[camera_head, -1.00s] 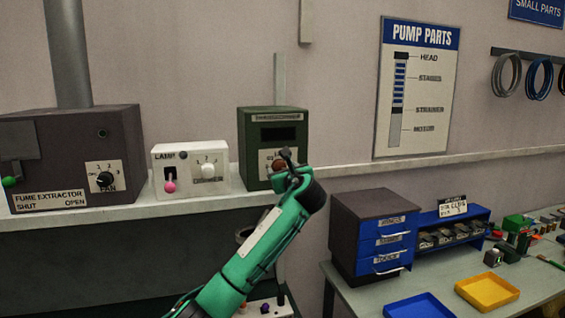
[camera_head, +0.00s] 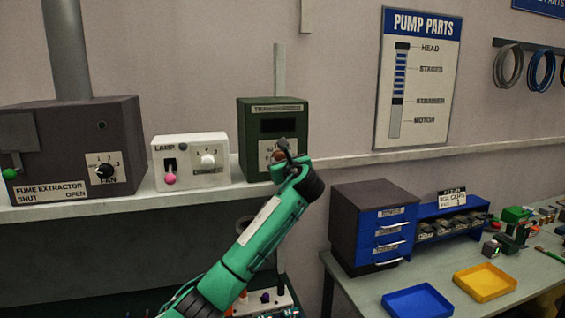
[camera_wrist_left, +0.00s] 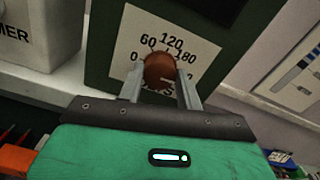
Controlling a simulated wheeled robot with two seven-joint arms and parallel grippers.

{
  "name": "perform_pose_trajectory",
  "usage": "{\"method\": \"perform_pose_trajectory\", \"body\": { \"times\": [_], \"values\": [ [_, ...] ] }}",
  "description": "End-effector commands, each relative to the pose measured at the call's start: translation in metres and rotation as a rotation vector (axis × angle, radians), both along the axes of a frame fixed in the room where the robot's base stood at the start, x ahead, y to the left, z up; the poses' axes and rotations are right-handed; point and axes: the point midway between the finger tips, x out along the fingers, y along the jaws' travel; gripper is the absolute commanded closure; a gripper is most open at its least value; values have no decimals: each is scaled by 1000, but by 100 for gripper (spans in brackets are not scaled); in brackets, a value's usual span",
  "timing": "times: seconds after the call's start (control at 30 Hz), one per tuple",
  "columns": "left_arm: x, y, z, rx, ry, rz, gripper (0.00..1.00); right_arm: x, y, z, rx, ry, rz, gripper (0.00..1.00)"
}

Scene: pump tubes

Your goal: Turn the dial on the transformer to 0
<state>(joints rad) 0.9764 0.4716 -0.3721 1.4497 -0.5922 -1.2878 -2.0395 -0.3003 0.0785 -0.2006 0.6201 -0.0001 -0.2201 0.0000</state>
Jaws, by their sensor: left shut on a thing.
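The transformer (camera_head: 252,140) is a dark green box with a dark display, standing on the shelf. Its round brown dial (camera_wrist_left: 159,68) sits on a white plate (camera_wrist_left: 128,42) marked 0, 60, 120, 180 and more, partly hidden. In the wrist view 0 is at the dial's left and 180 at its right. My left gripper (camera_wrist_left: 161,88) is shut on the dial, one finger on each side. In the head view my left gripper (camera_head: 285,157) covers much of the dial. I cannot tell which number the dial points to. My right gripper is not in view.
A white lamp box (camera_head: 190,140) with a pink-knobbed lever and a dimmer knob stands left of the transformer. A fume extractor (camera_head: 60,140) stands further left. Blue drawers (camera_head: 388,240), a yellow tray (camera_head: 486,283) and a blue tray (camera_head: 417,302) are at the lower right.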

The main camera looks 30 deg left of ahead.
Motion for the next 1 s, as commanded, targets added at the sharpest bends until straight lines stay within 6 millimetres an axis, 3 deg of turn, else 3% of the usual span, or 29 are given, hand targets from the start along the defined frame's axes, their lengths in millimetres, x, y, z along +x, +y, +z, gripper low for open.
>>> {"method": "perform_pose_trajectory", "body": {
  "times": [0.27, 1.0],
  "values": [
    [0, 0, -3, -102, -119, -1, 87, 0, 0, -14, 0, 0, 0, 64],
    [-1, 1, -6, -555, -648, 0, 87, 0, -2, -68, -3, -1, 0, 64]
  ]
}}
